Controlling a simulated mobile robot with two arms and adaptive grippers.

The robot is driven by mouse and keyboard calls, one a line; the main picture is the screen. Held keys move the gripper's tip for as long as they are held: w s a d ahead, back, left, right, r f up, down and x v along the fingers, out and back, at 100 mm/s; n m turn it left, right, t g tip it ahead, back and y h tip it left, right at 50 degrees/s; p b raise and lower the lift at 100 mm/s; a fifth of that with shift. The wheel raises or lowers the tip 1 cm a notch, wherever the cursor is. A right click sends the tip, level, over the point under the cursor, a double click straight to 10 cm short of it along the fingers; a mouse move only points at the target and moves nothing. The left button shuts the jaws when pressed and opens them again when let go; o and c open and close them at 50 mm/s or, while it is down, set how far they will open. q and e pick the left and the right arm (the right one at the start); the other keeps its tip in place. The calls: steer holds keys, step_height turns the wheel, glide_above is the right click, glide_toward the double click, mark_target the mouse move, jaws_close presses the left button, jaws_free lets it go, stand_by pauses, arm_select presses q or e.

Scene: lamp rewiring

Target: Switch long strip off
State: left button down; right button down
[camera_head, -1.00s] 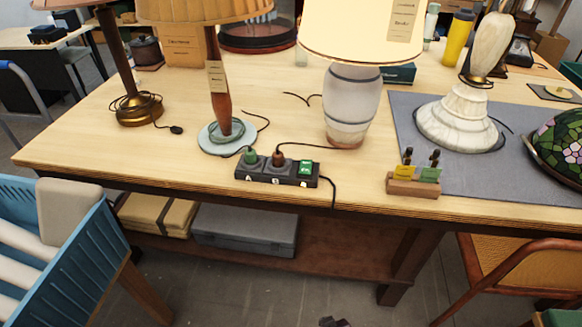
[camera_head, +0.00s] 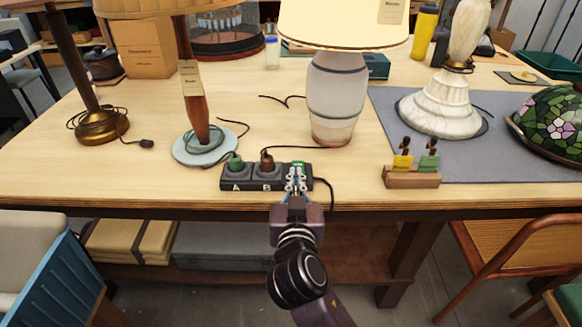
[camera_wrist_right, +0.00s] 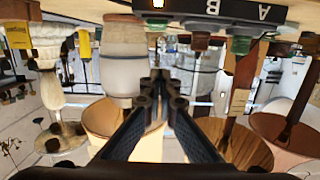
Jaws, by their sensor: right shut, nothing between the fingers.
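The long dark power strip (camera_head: 251,184) lies along the front edge of the table, marked A and B. A green plug (camera_head: 235,164) and a brown plug (camera_head: 267,164) sit in its sockets. In the right wrist view the strip (camera_wrist_right: 240,12) appears upside down at the top, beyond the shut fingers (camera_wrist_right: 160,76). My left gripper is not in view.
A grey ceramic lamp (camera_head: 337,95) stands behind the strip, and a wooden-stemmed lamp (camera_head: 194,108) behind left. A small wooden block (camera_head: 411,180) with yellow and green tags sits to the right. A black cord (camera_head: 328,190) leaves the strip's right end.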

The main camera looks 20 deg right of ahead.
steer(key=p, duration=0.2)
glide_above(295, 166)
steer(key=s, duration=0.3)
steer(key=shift+w+a+f, duration=0.2)
steer(key=shift+a+f, duration=0.1)
steer(key=shift+f, duration=0.2)
steer(key=f, duration=0.2)
steer(key=shift+w+f, duration=0.25)
steer(key=shift+f, duration=0.95)
